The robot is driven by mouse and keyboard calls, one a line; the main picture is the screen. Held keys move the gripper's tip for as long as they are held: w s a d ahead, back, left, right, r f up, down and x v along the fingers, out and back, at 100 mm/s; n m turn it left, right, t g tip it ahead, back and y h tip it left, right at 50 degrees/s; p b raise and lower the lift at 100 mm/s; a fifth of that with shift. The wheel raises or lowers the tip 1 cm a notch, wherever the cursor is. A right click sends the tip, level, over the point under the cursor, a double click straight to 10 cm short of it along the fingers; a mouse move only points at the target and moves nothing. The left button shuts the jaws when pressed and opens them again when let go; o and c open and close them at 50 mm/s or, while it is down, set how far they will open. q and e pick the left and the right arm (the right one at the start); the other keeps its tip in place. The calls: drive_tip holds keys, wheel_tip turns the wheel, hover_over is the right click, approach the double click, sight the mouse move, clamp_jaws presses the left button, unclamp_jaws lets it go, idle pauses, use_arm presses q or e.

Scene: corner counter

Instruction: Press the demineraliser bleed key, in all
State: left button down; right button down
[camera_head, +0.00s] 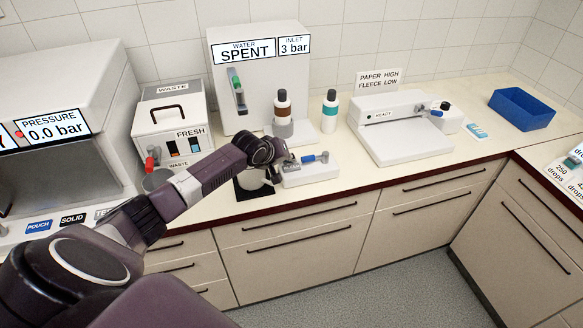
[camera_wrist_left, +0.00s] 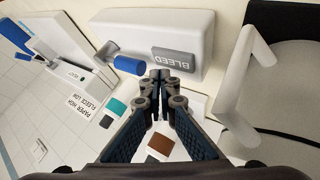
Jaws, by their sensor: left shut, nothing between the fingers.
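The bleed key (camera_wrist_left: 174,57) is a grey block marked BLEED on a low white housing (camera_wrist_left: 135,25) in the left wrist view. The same housing (camera_head: 318,175) stands at the counter's front in the head view, with a blue-handled lever (camera_head: 315,158). My left gripper (camera_head: 284,163) is shut and empty, at the housing's left end. In the wrist view its fingertips (camera_wrist_left: 160,78) point at the near edge of the key; I cannot tell whether they touch it. The white demineraliser (camera_head: 258,95) behind reads WATER SPENT and INLET 3 bar. My right gripper is out of view.
A white jug (camera_wrist_left: 241,95) stands on a black mat left of the housing in the head view. Two bottles, brown-banded (camera_head: 283,107) and teal-banded (camera_head: 330,112), stand behind. A white sealer (camera_head: 400,128) and blue bin (camera_head: 522,108) are to the right.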

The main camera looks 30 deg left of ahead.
use_arm(q)
drive_tip(key=shift+f, duration=0.15)
idle(0.7)
drive_tip(key=shift+f, duration=0.3)
drive_tip(key=shift+f, duration=0.2)
idle(0.4)
drive_tip(key=shift+s+d+f, duration=0.1)
drive_tip(key=shift+s+f, duration=0.1)
drive_tip(key=shift+f, duration=0.25)
drive_tip(key=shift+s+f, duration=0.1)
drive_tip(key=shift+f, duration=0.1)
idle(0.5)
drive_tip(key=shift+a+r+p, duration=0.2)
drive_tip(key=shift+r+p, duration=0.1)
drive_tip(key=shift+r, duration=0.15)
drive_tip(key=shift+a+r+p, duration=0.2)
drive_tip(key=shift+r+p, duration=0.1)
drive_tip(key=shift+r, duration=0.15)
drive_tip(key=shift+w+d+r, duration=0.1)
drive_tip(key=shift+w, duration=0.1)
